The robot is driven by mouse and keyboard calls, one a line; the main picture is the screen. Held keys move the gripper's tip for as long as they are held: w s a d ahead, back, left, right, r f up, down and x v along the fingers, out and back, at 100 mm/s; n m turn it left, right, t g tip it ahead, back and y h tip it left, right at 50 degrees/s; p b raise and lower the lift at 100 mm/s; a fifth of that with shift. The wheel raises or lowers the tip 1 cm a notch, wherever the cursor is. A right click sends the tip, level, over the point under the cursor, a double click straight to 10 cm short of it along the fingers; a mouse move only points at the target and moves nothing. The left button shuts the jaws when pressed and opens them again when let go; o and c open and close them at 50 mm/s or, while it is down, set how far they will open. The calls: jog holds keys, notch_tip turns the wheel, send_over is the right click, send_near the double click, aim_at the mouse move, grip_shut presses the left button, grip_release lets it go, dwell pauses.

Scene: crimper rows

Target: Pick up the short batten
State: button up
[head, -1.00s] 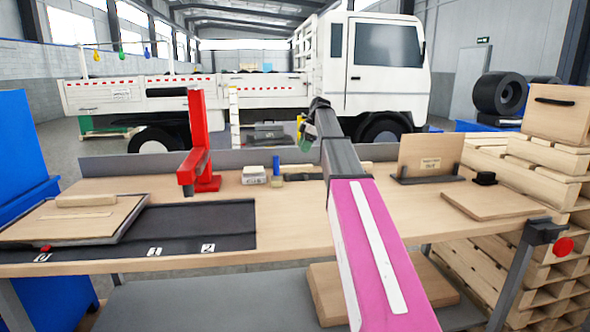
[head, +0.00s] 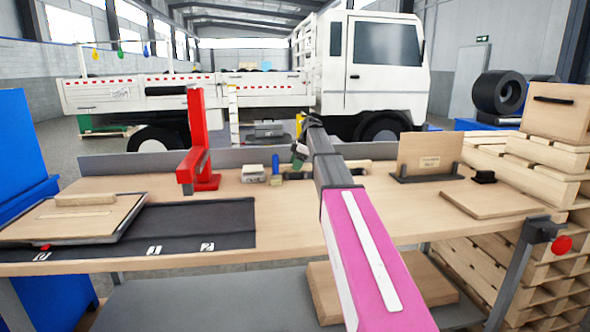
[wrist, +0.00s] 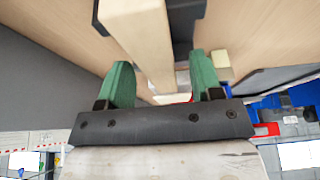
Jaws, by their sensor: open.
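A light wooden batten (wrist: 142,40) runs between the two green fingers of my gripper (wrist: 160,82) in the wrist view. My gripper is open, and I cannot tell whether a finger touches the wood. In the head view my gripper (head: 299,158) hangs over the back middle of the workbench, partly hidden by my own arm. Pale wood (head: 358,166) shows just right of my arm at the bench's back edge. Another short wooden piece (head: 86,199) lies on the board at the left. I cannot tell for sure which is the short batten.
The workbench (head: 290,220) has a red post (head: 200,150), a small pale box (head: 253,174) and a blue-handled brush (head: 276,168) left of my gripper. An upright wooden panel (head: 430,155) and flat board (head: 492,200) are at the right. The bench's front middle is clear.

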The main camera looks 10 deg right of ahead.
jog(key=c, duration=1)
jog(key=shift+r, duration=0.1)
